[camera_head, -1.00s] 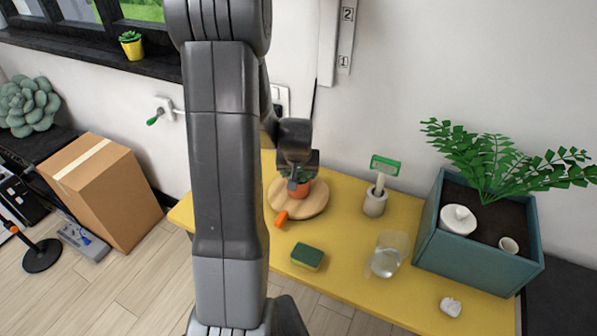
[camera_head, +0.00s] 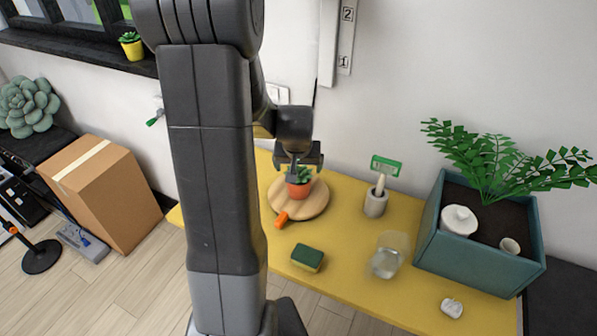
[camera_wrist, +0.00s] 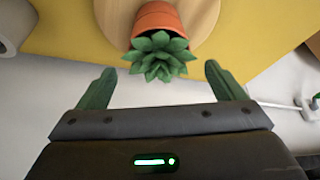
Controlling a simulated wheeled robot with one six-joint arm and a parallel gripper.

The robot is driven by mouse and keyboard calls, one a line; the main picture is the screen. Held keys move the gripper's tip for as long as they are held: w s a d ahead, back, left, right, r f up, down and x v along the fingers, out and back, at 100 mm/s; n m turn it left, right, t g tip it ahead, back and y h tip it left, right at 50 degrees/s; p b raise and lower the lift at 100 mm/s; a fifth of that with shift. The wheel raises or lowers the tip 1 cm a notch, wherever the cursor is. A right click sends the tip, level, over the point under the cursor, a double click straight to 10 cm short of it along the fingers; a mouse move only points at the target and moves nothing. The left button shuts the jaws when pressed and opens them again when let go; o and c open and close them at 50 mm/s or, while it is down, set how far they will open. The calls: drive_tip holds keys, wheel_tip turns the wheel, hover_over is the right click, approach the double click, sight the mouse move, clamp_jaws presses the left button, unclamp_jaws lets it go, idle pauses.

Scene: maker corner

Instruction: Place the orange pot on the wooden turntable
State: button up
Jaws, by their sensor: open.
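The orange pot (camera_head: 298,188) with a green succulent stands upright on the round wooden turntable (camera_head: 318,203) on the yellow table. In the wrist view the pot (camera_wrist: 157,18) and its plant (camera_wrist: 158,57) sit in line with the gap between my fingers, with part of the turntable (camera_wrist: 197,18) around the pot. My gripper (camera_head: 299,165) is open and empty, just above and behind the plant. In the wrist view its two green fingertips (camera_wrist: 159,75) are spread wide on either side, apart from the pot.
An orange-handled item (camera_head: 281,220) lies at the turntable's front edge.

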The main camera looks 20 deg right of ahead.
drive_tip(key=v, duration=0.7)
drive_tip(key=shift+r, duration=0.2)
drive_tip(key=shift+s, duration=0.1)
idle(0.9)
